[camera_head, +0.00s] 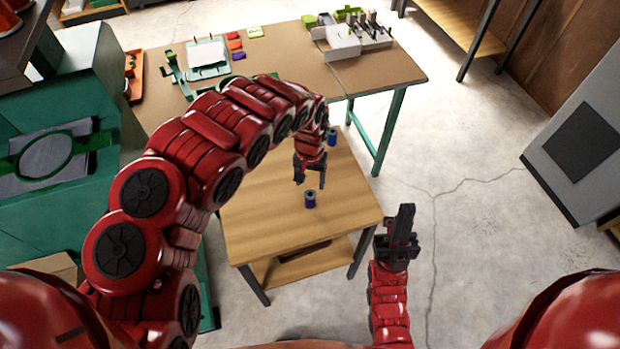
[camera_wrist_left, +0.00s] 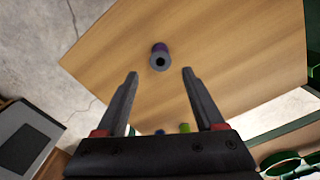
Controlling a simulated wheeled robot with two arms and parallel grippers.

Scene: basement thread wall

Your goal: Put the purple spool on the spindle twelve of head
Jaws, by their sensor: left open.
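The purple spool (camera_head: 310,199) stands on the small wooden table, near its middle. It also shows in the left wrist view (camera_wrist_left: 160,60), ahead of the fingertips, with its dark centre hole facing the camera. My left gripper (camera_head: 309,180) is open above and just behind the spool, pointing down. In the left wrist view its fingers (camera_wrist_left: 160,75) are spread and empty, with the spool apart from them. My right gripper (camera_head: 402,215) is off the table's front right corner; its jaw opening is unclear. I cannot make out a numbered spindle twelve.
A blue spool (camera_head: 333,138) stands at the small table's (camera_head: 260,220) back right. Behind is a long table (camera_head: 385,70) with a white tray (camera_head: 340,47) of upright parts and a pale board (camera_head: 207,54). A green machine (camera_head: 90,190) stands left.

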